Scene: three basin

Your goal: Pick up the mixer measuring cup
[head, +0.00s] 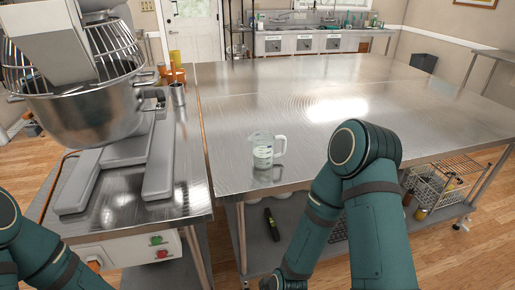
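A clear measuring cup (263,151) with a handle on its right side stands upright near the front left edge of the steel table (245,110). A large stand mixer with a steel bowl (85,112) and wire guard is on the separate counter at the left. My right arm is bent in front of the table, to the right of the cup, with its lower end toward the bottom edge. My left arm shows only at the lower left corner. Neither gripper's fingers are in view. Nothing touches the cup.
Orange and yellow containers (175,68) and a metal cup (178,94) stand behind the mixer. The rest of the table top is clear. A wire basket (432,187) and other items are on the shelf below. A sink counter (310,42) is at the back.

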